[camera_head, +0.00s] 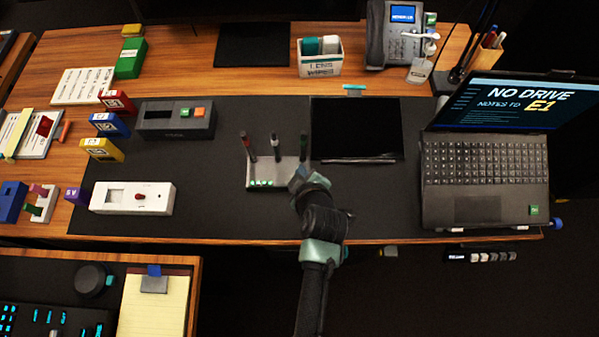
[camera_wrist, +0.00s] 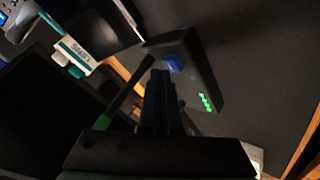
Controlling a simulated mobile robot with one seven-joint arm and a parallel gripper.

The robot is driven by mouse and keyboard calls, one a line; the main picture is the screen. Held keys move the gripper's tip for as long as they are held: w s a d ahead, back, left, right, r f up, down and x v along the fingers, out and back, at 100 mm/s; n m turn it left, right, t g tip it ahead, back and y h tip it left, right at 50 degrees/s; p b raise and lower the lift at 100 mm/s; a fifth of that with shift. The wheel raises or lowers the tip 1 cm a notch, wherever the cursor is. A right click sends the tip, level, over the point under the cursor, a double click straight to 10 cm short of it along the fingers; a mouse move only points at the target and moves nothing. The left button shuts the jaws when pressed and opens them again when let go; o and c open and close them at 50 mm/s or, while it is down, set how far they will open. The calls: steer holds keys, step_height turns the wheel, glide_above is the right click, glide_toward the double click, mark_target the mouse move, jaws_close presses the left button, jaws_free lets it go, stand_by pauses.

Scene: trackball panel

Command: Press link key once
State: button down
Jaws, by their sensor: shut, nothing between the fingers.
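The link key cannot be identified by a readable label. A grey panel (camera_head: 262,181) with a row of green lights stands on the dark desk mat, with several upright rods on it. In the wrist view the same panel (camera_wrist: 203,72) shows a blue key (camera_wrist: 173,64) on its face, just beyond my fingertips. My gripper (camera_wrist: 160,75) is shut and empty, pointing at the panel near the blue key; I cannot tell whether it touches. In the head view my gripper (camera_head: 298,176) is at the panel's right end and hides part of it.
A laptop (camera_head: 483,180) stands at right. A black pad (camera_head: 356,130) lies behind my gripper. A white box with a red knob (camera_head: 133,198) and a grey box with coloured buttons (camera_head: 172,120) are at left.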

steer(key=shift+f+b, duration=0.35)
steer(key=shift+f, duration=0.1)
steer(key=shift+r, duration=0.1)
stand_by(0.5)
steer(key=shift+r+p, duration=0.75)
step_height(320, 180, up, 5)
steer(key=p, duration=0.4)
steer(key=shift+s, duration=0.1)
stand_by(0.7)
